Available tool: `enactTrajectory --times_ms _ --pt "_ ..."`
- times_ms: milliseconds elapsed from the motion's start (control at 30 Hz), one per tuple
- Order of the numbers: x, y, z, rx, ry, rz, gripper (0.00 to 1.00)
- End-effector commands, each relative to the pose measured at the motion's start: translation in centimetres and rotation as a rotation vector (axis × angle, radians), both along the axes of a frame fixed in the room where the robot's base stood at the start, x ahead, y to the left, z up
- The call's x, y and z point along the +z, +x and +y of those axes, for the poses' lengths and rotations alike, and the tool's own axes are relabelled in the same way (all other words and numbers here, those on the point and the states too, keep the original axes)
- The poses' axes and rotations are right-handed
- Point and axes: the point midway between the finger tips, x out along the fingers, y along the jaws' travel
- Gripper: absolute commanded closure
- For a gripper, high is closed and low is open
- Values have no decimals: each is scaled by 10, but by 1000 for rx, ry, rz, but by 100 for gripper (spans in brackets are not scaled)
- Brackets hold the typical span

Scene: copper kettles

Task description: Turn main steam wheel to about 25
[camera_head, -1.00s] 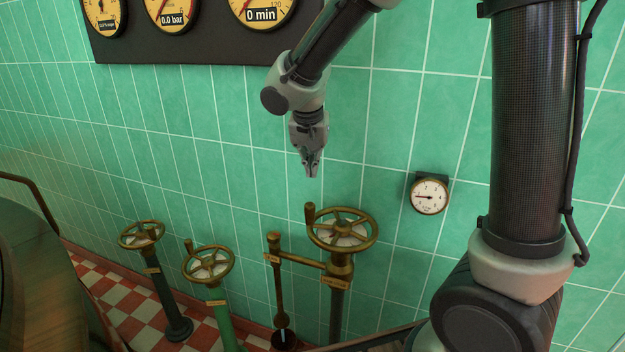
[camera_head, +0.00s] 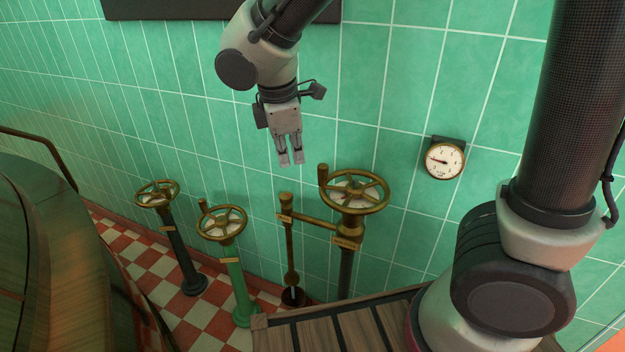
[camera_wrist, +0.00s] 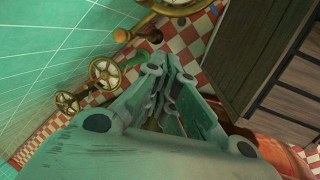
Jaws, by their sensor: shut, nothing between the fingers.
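Three brass handwheels stand on posts along the tiled wall; their small tags are too small to read, so I cannot tell by label which is main steam. The largest wheel (camera_head: 354,207), at the right on a dark post, has an upright knob and a pale dial beneath. A middle wheel (camera_head: 222,237) sits on a green post, and a left wheel (camera_head: 158,205) on a dark post. My gripper (camera_head: 291,163) is shut and empty, pointing down, above and left of the largest wheel, apart from it. In the wrist view the closed fingers (camera_wrist: 171,72) show with wheels beyond.
A brass lever column (camera_head: 288,240) stands left of the largest wheel, joined to it by a pipe. A small gauge (camera_head: 444,161) is on the wall at right. A slatted wooden platform (camera_head: 345,325) lies below. A large rounded vessel (camera_head: 40,250) fills the left.

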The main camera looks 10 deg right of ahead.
Motion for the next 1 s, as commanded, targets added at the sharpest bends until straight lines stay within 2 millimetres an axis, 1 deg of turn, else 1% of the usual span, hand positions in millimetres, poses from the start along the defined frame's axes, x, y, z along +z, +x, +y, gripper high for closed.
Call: enactTrajectory --times_ms 33,100,200,333,467,567,667,1000 --pt "-1 -2 -3 136 -37 27 100" --pt "-3 -5 -6 331 -88 67 100" --pt "-4 -7 -9 558 -142 111 100" --pt "-3 -8 -10 741 -182 141 100" --pt "-7 -7 -11 807 -197 153 100" --pt "-16 -5 -13 811 -197 155 100" --pt "-33 -3 -16 811 -199 158 100" --pt "-103 10 -28 808 -198 157 100"
